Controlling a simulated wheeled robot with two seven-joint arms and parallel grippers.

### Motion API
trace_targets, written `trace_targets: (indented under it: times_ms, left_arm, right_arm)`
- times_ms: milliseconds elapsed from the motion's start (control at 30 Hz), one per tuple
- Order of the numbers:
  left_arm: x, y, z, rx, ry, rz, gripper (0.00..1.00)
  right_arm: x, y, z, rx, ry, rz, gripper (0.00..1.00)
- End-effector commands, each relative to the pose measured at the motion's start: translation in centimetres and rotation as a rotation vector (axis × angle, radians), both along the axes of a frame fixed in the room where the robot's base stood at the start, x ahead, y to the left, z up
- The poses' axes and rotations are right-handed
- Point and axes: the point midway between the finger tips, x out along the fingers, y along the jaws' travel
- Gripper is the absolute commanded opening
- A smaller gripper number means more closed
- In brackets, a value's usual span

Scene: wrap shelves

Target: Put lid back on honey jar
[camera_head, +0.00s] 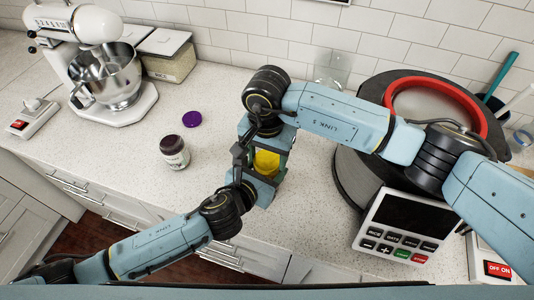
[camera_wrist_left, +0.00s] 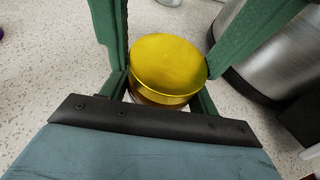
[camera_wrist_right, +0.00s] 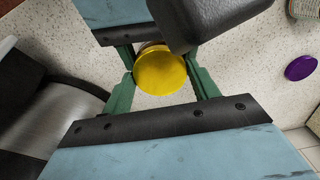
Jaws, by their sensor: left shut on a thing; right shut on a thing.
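The gold lid (camera_head: 266,162) shows between my two grippers near the counter's front edge. In the left wrist view the lid (camera_wrist_left: 168,62) sits level over the honey jar, which is mostly hidden beneath it. My left gripper (camera_wrist_left: 165,80) is shut, its green fingers on either side of the jar below the lid. My right gripper (camera_wrist_right: 162,75) comes from the opposite side and is shut on the lid (camera_wrist_right: 160,74). I cannot tell whether the lid is fully seated on the jar.
A dark jar (camera_head: 174,152) with a pale label stands open to the left, with a purple lid (camera_head: 192,119) lying behind it. A stand mixer (camera_head: 110,75) is at the back left. A grey machine with a red ring (camera_head: 478,112) and a keypad panel (camera_head: 400,232) crowd the right.

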Motion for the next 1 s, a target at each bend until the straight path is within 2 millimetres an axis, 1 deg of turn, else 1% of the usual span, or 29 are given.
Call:
trace_targets:
  times_ms: [300, 400, 500, 567, 867, 900, 1000]
  left_arm:
    - [0.02, -0.12, 0.18, -0.003, -0.003, -0.002, 0.00]
    - [0.02, -0.12, 0.18, -0.003, -0.003, -0.002, 0.00]
    - [0.02, -0.12, 0.18, -0.003, -0.003, -0.002, 0.00]
    - [0.02, -0.12, 0.18, -0.003, -0.003, -0.002, 0.00]
    - [0.00, -0.13, 0.18, -0.003, -0.003, -0.003, 0.00]
    - [0.00, -0.14, 0.18, -0.003, -0.003, -0.003, 0.00]
    - [0.00, -0.13, 0.19, -0.003, -0.003, -0.003, 0.00]
  right_arm:
    - [0.04, -0.02, -0.01, 0.000, -0.002, -0.536, 0.33]
    - [0.03, -0.01, -0.03, 0.001, -0.002, -0.665, 0.33]
    - [0.04, -0.02, -0.03, 0.001, -0.002, -0.744, 0.33]
    - [0.04, -0.02, -0.03, 0.001, -0.002, -0.767, 0.33]
    - [0.05, 0.00, -0.02, 0.002, -0.002, -0.775, 0.33]
    - [0.05, 0.00, -0.02, 0.002, -0.002, -0.775, 0.65]
    - [0.04, -0.01, -0.03, 0.001, -0.002, -0.774, 0.78]
